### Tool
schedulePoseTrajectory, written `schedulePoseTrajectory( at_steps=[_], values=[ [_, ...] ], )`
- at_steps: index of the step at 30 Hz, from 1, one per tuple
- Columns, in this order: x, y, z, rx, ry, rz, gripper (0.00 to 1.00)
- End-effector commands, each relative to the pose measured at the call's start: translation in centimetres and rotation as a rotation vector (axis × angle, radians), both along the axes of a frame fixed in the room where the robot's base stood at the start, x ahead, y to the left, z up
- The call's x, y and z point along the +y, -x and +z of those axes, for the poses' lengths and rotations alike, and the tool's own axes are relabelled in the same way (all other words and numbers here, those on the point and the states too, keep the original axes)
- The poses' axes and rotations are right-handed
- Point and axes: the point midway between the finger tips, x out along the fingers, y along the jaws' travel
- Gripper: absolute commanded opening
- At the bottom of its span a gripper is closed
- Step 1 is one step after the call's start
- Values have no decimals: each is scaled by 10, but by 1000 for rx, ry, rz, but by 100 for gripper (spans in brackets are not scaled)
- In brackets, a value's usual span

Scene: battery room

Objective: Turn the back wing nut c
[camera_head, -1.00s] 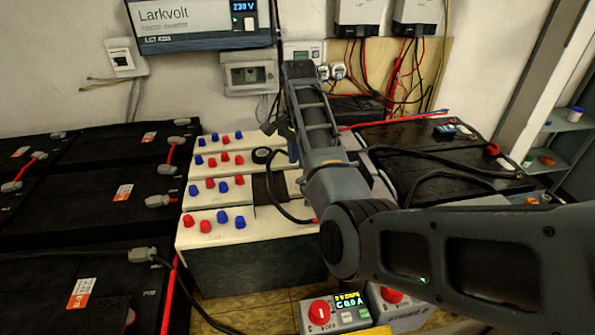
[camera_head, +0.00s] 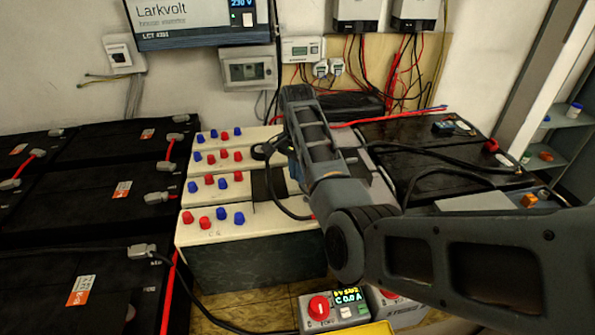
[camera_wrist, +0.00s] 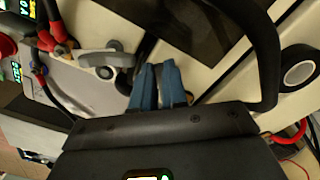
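My gripper shows its two blue fingers (camera_wrist: 158,88) in the wrist view, close together and pointing at the cream battery top; whether anything is between the tips cannot be told. A grey winged piece (camera_wrist: 106,60), possibly a wing nut, sits on the cream surface left of the fingers, apart from them. In the head view the cream batteries (camera_head: 240,232) stand in a row with red and blue caps. My arm hides part of their right side, and I cannot make out back wing nut c there.
A thick black cable (camera_wrist: 268,60) arches right of the fingers in the wrist view, near a black roll (camera_wrist: 300,68). Red-booted lugs (camera_wrist: 42,60) lie at left. In the head view, black batteries (camera_head: 95,200) stand left and a control box (camera_head: 335,312) stands in front.

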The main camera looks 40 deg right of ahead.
Motion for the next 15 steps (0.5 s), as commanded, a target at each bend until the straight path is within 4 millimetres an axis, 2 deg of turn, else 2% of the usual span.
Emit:
schedulePoseTrajectory(
  at_steps=[15],
  values=[
    [0,-1,1,1,-1,-43,0]
  ],
)
